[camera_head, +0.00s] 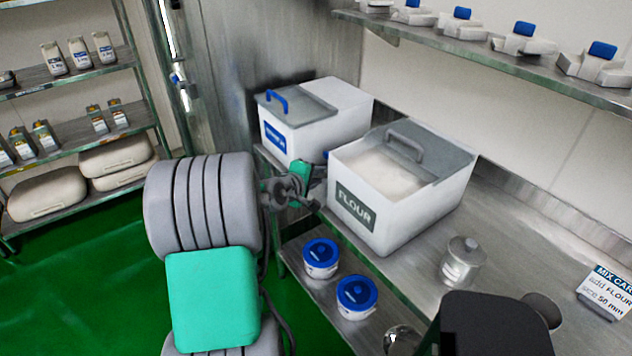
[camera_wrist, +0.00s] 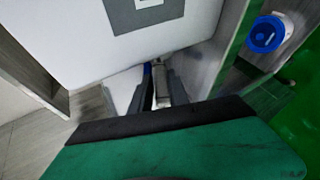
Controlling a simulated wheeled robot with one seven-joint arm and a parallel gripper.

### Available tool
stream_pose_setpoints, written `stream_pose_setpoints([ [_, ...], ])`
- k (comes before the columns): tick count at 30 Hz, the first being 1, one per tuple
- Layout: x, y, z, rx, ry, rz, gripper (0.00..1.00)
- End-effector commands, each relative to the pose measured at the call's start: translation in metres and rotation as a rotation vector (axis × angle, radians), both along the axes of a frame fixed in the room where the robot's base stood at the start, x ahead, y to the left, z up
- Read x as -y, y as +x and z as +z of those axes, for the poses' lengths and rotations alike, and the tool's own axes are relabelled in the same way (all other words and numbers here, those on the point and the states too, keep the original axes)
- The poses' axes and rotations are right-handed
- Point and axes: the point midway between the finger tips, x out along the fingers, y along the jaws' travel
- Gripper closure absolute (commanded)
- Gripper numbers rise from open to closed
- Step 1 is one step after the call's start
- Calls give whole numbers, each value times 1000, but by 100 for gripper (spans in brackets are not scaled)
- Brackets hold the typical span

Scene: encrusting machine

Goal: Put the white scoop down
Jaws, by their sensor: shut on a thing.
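My gripper (camera_head: 310,192) is at the left side of the flour bin (camera_head: 355,225), near the gap between the two bins, above the counter's front edge. In the wrist view my gripper (camera_wrist: 158,88) has its two dark fingers shut on a narrow pale piece, which looks like the handle of the white scoop (camera_wrist: 161,92). The rest of the scoop is hidden or too small to make out. The flour bin's white wall (camera_wrist: 85,35) fills the top of the wrist view, close to the fingertips.
A second white bin (camera_head: 345,105) with a blue-handled lid stands behind. Blue-lidded tubs (camera_head: 320,258) sit on the lower shelf. A metal canister (camera_head: 463,262) and a sign card (camera_head: 607,290) stand on the counter (camera_head: 510,235), with bare room between. A shelf (camera_head: 480,55) runs above.

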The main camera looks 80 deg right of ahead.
Motion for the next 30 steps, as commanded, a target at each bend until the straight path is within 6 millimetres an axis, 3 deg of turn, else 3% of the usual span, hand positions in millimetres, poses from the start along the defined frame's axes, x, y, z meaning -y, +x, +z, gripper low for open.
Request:
stream_pose_setpoints([
  [3, 0, 0, -19, -1, 1, 0, 100],
  [11, 0, 0, -21, 0, -1, 1, 100],
  [12, 0, 0, -22, 0, 1, 0, 77],
  [19, 0, 0, -21, 0, 2, 0, 58],
  [30, -7, 3, -16, -1, 1, 3, 57],
])
